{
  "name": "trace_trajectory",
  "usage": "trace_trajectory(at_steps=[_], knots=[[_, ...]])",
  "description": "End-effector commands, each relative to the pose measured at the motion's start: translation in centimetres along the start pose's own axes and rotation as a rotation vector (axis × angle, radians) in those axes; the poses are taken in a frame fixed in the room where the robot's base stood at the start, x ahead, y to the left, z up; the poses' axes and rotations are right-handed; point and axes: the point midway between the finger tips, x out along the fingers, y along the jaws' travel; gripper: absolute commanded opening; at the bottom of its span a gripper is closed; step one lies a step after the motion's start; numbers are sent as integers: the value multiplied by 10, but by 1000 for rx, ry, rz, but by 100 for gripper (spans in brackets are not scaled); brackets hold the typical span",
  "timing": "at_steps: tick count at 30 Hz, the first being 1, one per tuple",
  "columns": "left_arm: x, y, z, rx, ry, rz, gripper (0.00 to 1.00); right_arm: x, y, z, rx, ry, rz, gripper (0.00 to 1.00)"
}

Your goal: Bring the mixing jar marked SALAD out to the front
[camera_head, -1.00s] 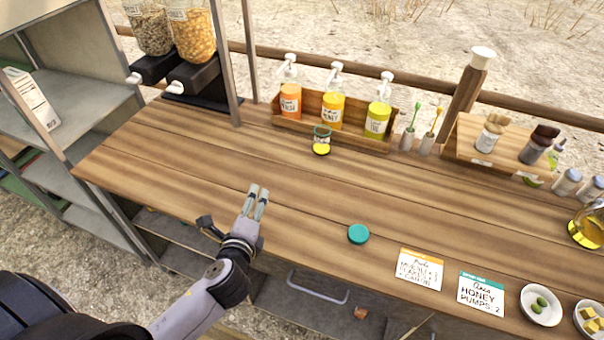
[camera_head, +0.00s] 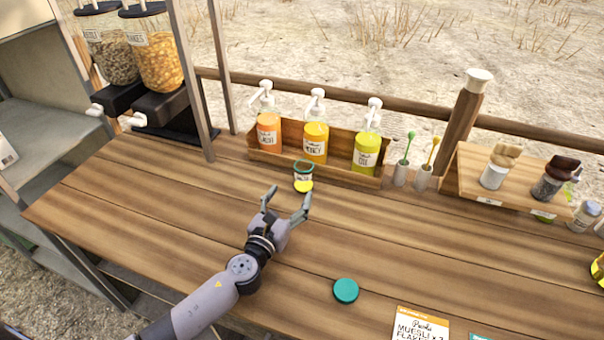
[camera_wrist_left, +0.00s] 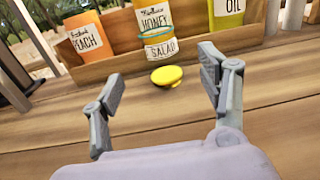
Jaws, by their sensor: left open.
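The SALAD mixing jar (camera_head: 303,176) stands on the wooden counter in front of the pump-bottle rack. It is small and clear, with a green rim and white label. The left wrist view shows the SALAD label (camera_wrist_left: 161,48) above a yellow round shape (camera_wrist_left: 167,76); I cannot tell if that is its contents. My left gripper (camera_head: 287,197) is open and empty, just in front of the jar, its fingers pointing toward it. In the wrist view the jar shows between the spread fingers, apart from them. My right gripper is not in view.
The wooden rack (camera_head: 270,158) behind the jar holds peach, honey and oil pump bottles. A teal lid (camera_head: 346,291) lies near the counter's front. An order card (camera_head: 421,325) is at the front edge. Cereal dispensers (camera_head: 155,50) stand back left. The middle of the counter is clear.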

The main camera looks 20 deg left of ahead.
Motion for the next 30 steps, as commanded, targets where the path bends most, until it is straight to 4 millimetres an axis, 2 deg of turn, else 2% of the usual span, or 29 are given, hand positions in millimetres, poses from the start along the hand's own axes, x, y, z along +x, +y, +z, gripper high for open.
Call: trace_trajectory(at_steps=[1, 7, 15, 27, 30], knots=[[12, 0, 3, -1, -2, 1, 68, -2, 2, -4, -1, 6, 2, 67], [51, 0, 1, -1, -2, 2, 68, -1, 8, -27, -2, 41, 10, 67], [86, 0, 0, -1, -1, 1, 68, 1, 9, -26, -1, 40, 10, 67], [94, 0, 0, -2, 0, 1, 68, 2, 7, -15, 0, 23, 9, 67], [94, 0, 0, -2, 0, 1, 63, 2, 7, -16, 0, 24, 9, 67]])
